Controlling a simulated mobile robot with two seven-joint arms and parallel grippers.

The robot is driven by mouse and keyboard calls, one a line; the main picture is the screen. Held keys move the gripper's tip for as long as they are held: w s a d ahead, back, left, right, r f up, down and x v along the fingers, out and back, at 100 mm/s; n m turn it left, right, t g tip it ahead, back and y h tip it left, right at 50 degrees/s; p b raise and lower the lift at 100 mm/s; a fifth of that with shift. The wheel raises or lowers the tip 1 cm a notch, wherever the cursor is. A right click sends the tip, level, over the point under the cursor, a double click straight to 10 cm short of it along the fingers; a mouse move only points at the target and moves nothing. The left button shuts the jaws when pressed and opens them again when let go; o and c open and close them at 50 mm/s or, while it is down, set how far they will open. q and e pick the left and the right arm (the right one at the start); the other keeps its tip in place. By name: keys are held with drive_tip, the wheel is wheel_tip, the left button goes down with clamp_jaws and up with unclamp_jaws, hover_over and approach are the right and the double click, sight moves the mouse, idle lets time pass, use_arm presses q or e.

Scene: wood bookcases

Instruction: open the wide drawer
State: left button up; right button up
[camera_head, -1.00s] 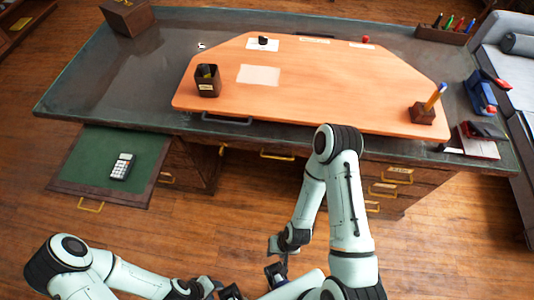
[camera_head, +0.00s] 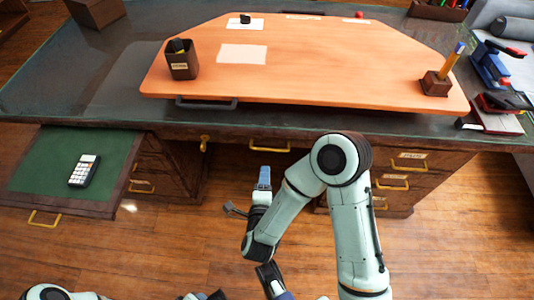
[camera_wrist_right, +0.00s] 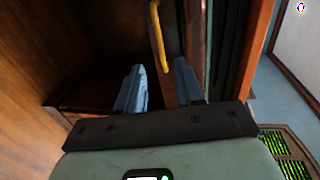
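The wide drawer (camera_head: 300,150) is under the middle of the desktop and looks shut. Its yellow handle (camera_head: 270,147) faces me. My right gripper (camera_head: 250,194) is just below and in front of that handle, with its blue-tipped fingers apart. In the right wrist view, the open fingers (camera_wrist_right: 158,88) are empty, and a yellow handle (camera_wrist_right: 160,38) lies ahead between their lines. I cannot see contact. My left arm shows only in part at the bottom left edge. The state of its gripper is not clear there.
A green-topped drawer (camera_head: 45,160) with a calculator (camera_head: 84,171) sticks out at the left. A stack of narrow drawers (camera_head: 400,180) stands at the right. A raised wooden board (camera_head: 310,70) covers much of the desk. Floor in front is clear.

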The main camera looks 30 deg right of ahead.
use_arm(q)
drive_tip(key=shift+w+a+f+t+b, duration=0.15)
drive_tip(key=shift+w+a+f+b, duration=0.15)
drive_tip(key=shift+w, duration=0.2)
drive_tip(key=shift+w+a+f+t+b, duration=0.15)
drive_tip(key=shift+w+a+f+b, duration=0.1)
drive_tip(key=shift+w+f, duration=0.2)
use_arm(e)
drive_tip(key=x, duration=1.1)
drive_tip(key=shift+f, duration=0.1)
use_arm(q)
drive_tip(key=shift+d, duration=0.1)
use_arm(e)
clamp_jaws()
